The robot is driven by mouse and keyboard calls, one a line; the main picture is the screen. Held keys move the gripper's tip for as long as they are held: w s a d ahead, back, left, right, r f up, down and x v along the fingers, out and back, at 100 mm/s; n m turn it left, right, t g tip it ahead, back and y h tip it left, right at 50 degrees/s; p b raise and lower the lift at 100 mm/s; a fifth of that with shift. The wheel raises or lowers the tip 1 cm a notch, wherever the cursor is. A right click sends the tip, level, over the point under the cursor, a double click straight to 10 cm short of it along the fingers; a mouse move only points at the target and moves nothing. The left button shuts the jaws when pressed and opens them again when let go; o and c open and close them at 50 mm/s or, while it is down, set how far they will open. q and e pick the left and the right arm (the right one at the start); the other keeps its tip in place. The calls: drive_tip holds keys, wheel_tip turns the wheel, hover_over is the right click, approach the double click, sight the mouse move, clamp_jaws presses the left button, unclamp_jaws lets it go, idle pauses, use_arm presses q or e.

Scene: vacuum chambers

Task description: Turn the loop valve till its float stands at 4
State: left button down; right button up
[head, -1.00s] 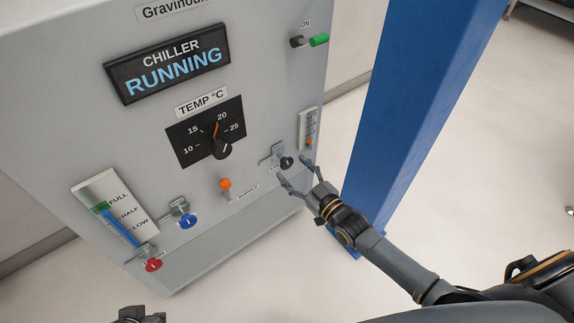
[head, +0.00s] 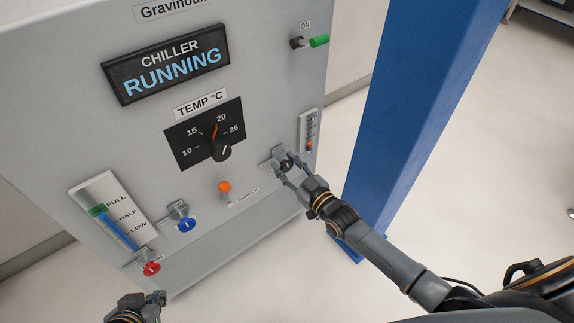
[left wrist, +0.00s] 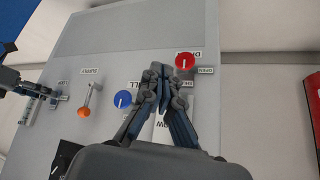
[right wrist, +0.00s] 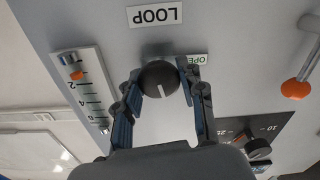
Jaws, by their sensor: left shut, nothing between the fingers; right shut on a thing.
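The loop valve's black round knob (right wrist: 159,78), with a white line, sits below the LOOP label in the right wrist view. In the head view the knob (head: 286,165) is partly covered by my right gripper (head: 287,170). My right gripper (right wrist: 159,80) is shut on the knob, one finger on each side. The flow gauge (right wrist: 86,92) is a slanted scale marked 2, 4, 6; its orange float (right wrist: 76,75) stands a little below the 2 mark. My left gripper (head: 160,297) is shut and empty; its fingers (left wrist: 160,75) show near the red knob.
A red knob (head: 151,268), a blue knob (head: 184,225) and an orange-tipped lever (head: 224,187) stick out of the chiller front. The temperature dial (head: 220,150) is above. A blue post (head: 420,100) stands right of the cabinet, close to my right arm.

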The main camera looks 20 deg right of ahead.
drive_tip(key=shift+m+p, duration=0.4)
drive_tip(key=shift+m, duration=0.8)
use_arm(q)
drive_tip(key=s, duration=0.1)
drive_tip(key=s+a+f+g, duration=0.1)
drive_tip(key=s, duration=0.1)
drive_tip(key=s+g, duration=0.1)
drive_tip(key=shift+s+a+f+y, duration=0.15)
drive_tip(key=shift+a+f+y, duration=0.05)
drive_tip(key=shift+y, duration=0.1)
use_arm(e)
drive_tip(key=o, duration=1.2)
drive_tip(key=v, duration=1.2)
drive_tip(key=shift+r, duration=0.1)
